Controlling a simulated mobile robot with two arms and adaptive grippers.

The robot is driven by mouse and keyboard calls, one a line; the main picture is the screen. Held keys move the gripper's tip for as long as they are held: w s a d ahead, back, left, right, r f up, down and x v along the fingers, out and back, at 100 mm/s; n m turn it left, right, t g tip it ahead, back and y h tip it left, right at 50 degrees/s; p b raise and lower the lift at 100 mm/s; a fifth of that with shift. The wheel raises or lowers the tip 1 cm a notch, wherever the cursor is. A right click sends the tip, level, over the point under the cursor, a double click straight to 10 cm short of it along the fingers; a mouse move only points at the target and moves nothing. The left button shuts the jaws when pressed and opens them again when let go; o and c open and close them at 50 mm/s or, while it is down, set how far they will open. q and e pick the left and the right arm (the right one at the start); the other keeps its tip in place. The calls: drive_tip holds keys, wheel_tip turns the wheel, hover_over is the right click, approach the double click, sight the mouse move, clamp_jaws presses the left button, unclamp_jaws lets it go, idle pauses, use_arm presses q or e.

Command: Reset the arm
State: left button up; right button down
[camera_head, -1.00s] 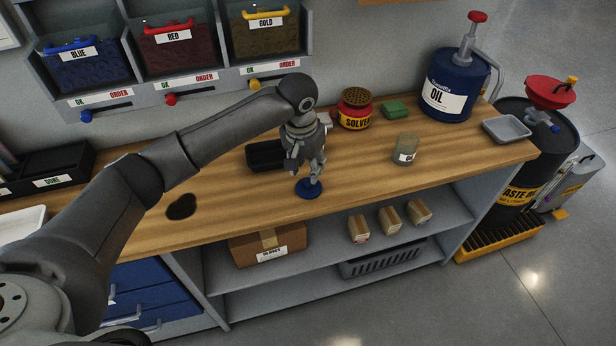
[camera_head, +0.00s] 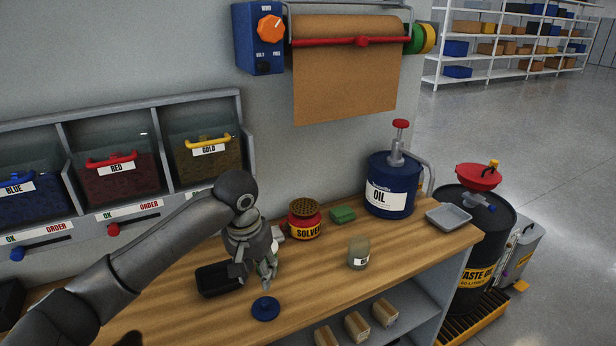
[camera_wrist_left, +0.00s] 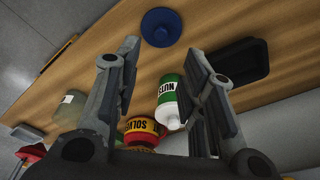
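My left gripper (camera_head: 255,277) hangs over the workbench, fingers pointing down. It is open and empty; the left wrist view shows the gap between its fingers (camera_wrist_left: 163,65). A round blue lid-like disc (camera_head: 265,308) lies flat on the wood just in front of the fingertips, apart from them. It also shows in the left wrist view (camera_wrist_left: 161,27), beyond the fingers. My right gripper is not in view.
Near the gripper are a black tray (camera_head: 212,282), a green-and-white bottle (camera_wrist_left: 169,101), a red solvent can (camera_head: 304,222) and a glass jar (camera_head: 358,252). A blue oil can (camera_head: 390,190) stands farther right. Wall bins (camera_head: 115,180) are behind my arm.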

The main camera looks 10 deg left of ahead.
use_arm(q)
drive_tip(key=s+d+f+m+h, duration=0.1)
drive_tip(key=s+d+f, duration=0.3)
drive_tip(key=s+f, duration=0.3)
drive_tip(key=s+d+f+m+h, duration=0.1)
drive_tip(key=s+d+f+h, duration=0.1)
drive_tip(key=s+d+f, duration=0.35)
drive_tip(key=s+a+f+n+t+y, duration=0.1)
drive_tip(key=s+a+f+y, duration=0.1)
drive_tip(key=s+a, duration=0.55)
drive_tip(key=s+a+f+n+t+y, duration=0.15)
drive_tip(key=s+a, duration=0.35)
drive_tip(key=s, duration=0.5)
wheel_tip(320, 180, down, 27)
drive_tip(key=s+g, duration=0.2)
drive_tip(key=s+a+f+g, duration=0.1)
drive_tip(key=s+a+f, duration=0.2)
drive_tip(key=s+f, duration=1.3)
drive_tip(key=shift+s+f+m, duration=0.15)
drive_tip(key=shift+s+m, duration=0.2)
drive_tip(key=shift+s, duration=0.05)
